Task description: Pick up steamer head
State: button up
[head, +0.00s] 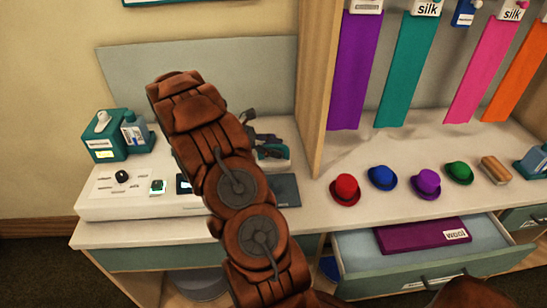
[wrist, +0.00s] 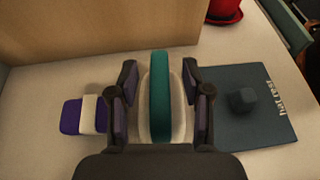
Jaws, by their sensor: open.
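A rounded teal and cream object (wrist: 160,100), which looks like the steamer head, lies on the white counter in the middle of the wrist view. In the head view it shows partly as a teal and white shape (head: 274,153) behind my arm. My gripper (wrist: 160,75) is open, with one dark finger on each side of this object. It also shows in the head view (head: 262,132), mostly hidden by my arm. I cannot tell whether the fingers touch the object.
A dark pad (wrist: 230,130) with a dark block lies right of the gripper, and a purple and white item (wrist: 72,116) lies left. A wooden panel (head: 322,80) rises close by. A red hat (head: 345,190) and several others stand right. A drawer (head: 400,268) is open below.

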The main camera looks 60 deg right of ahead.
jog(key=shift+s+f, duration=0.1)
jog(key=shift+s, duration=0.05)
grip_shut()
dwell(0.4)
